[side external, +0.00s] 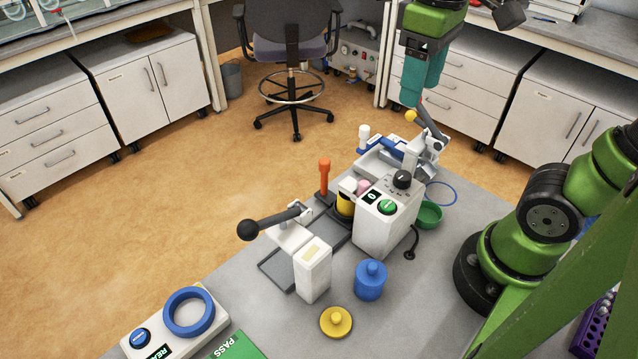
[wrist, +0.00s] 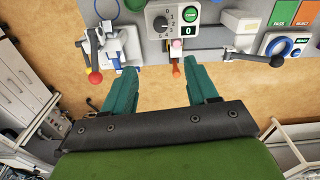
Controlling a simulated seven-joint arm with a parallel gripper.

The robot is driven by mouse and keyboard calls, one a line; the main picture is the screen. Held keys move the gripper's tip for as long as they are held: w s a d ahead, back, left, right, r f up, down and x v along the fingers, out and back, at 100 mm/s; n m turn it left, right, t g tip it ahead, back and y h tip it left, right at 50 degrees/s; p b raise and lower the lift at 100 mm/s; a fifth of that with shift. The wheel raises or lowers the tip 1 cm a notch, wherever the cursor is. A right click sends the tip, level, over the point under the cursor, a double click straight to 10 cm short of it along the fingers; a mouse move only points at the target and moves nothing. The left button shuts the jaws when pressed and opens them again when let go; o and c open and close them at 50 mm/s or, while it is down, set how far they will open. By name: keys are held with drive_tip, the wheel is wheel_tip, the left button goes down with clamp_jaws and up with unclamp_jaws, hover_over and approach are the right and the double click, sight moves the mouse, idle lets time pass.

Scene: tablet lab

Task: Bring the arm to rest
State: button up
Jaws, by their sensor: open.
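My gripper (side external: 413,95) is raised above the far side of the bench in the side view, with teal fingers pointing down. In the wrist view my gripper (wrist: 160,64) has its two fingers well apart, with nothing held between them. The white machine (side external: 385,222) with a dial, a green button and a display showing 0 stands on the bench; it also shows in the wrist view (wrist: 172,18). An orange handle (side external: 324,175) stands beside it and appears between the fingers in the wrist view (wrist: 175,69), apart from them.
A lever with a black ball (side external: 248,230) sticks out over the bench edge. A yellow ball (side external: 411,116) shows just below my fingers. A blue lidded jar (side external: 370,282), a yellow lid (side external: 335,321), a green bowl (side external: 429,215) and a blue ring (side external: 189,312) occupy the bench. A chair (side external: 290,55) stands behind.

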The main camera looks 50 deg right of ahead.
drive_tip(key=f+m+t, duration=0.1)
drive_tip(key=t, duration=0.1)
drive_tip(key=f+m+t+y, duration=0.1)
drive_tip(key=f+m+t, duration=0.1)
drive_tip(key=w+f+m+t+y, duration=0.1)
drive_tip(key=f+m+t, duration=0.1)
drive_tip(key=shift+f+t, duration=0.25)
drive_tip(key=shift+t, duration=0.15)
idle(0.6)
